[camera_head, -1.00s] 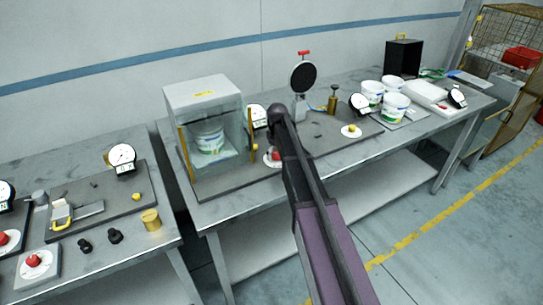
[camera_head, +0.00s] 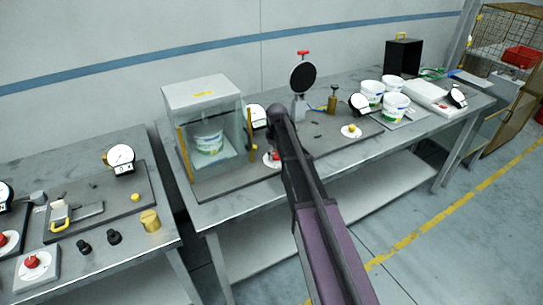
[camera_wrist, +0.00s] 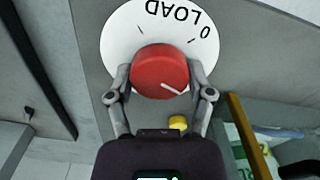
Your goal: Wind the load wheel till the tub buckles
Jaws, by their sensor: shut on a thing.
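The load wheel (camera_wrist: 160,70) is a red knob with a white pointer line, on a white dial plate (camera_wrist: 118,38) marked "LOAD" and "0". My gripper (camera_wrist: 160,88) is shut on the red wheel, one finger on each side of it. The pointer line lies toward the lower right in the wrist view. The tub (camera_head: 208,140), white with a green label, stands upright inside the clear-walled press box (camera_head: 203,92). It looks unbuckled, though the box walls partly blur it. In the head view my arm covers most of the wheel, and my fingers are hidden.
A round gauge (camera_head: 257,115) stands right of the box, partly behind my arm. A yellow knob (camera_wrist: 178,122) is close below my fingers in the wrist view. White tubs (camera_head: 396,104) and a tall red-topped stand (camera_head: 302,78) are farther right on the bench.

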